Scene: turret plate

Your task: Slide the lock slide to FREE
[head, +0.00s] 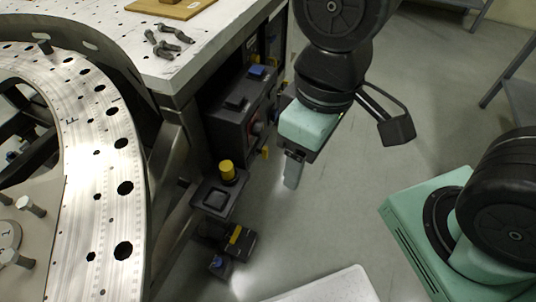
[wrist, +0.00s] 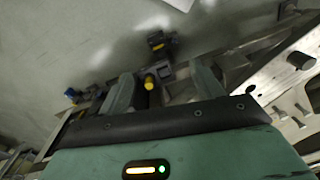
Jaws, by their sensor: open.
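A black fixture with a round yellow knob (head: 227,171) stands low beside the table in the head view. Below it is a smaller black block with a yellow mark (head: 237,236). No FREE label is readable, so I cannot tell for certain which part is the lock slide. My gripper (head: 293,170) is to the right of the knob, apart from it, pointing down. In the wrist view my gripper (wrist: 163,74) has its two fingers spread and nothing held. The yellow knob (wrist: 150,82) shows between them, farther off.
A perforated metal ring plate (head: 105,190) fills the left. A metal table (head: 190,55) holds several dark bolts (head: 168,42). A black box (head: 240,105) stands beside its leg. A pale panel (head: 335,286) is at the bottom. Grey floor right of the fixture is open.

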